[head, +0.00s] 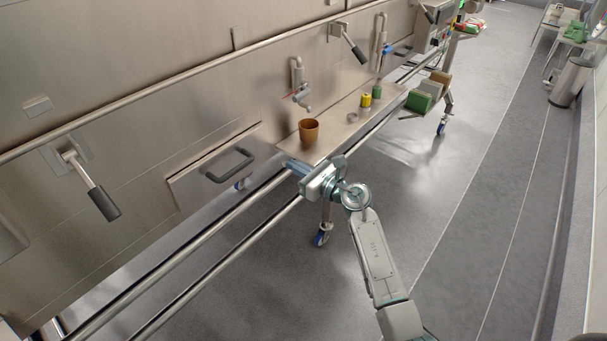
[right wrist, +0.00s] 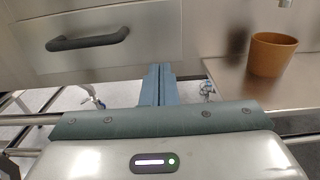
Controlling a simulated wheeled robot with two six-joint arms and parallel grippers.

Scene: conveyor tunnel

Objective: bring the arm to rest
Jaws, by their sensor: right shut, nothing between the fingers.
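My right arm reaches up from the bottom of the head view. Its gripper (head: 296,167) is at the near left corner of the steel shelf, in front of the wall of panels. In the right wrist view its two blue-grey fingers (right wrist: 158,84) are together with nothing between them. They point toward the gap between a drawer front (right wrist: 95,40) and the shelf. My left gripper is not in view.
A brown pot (head: 309,131) stands on the shelf (head: 325,148), close to my right gripper. A yellow item (head: 366,99) and a green bottle (head: 377,91) stand further along. Rails (head: 220,240) run below. A lever (head: 101,200) projects at left.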

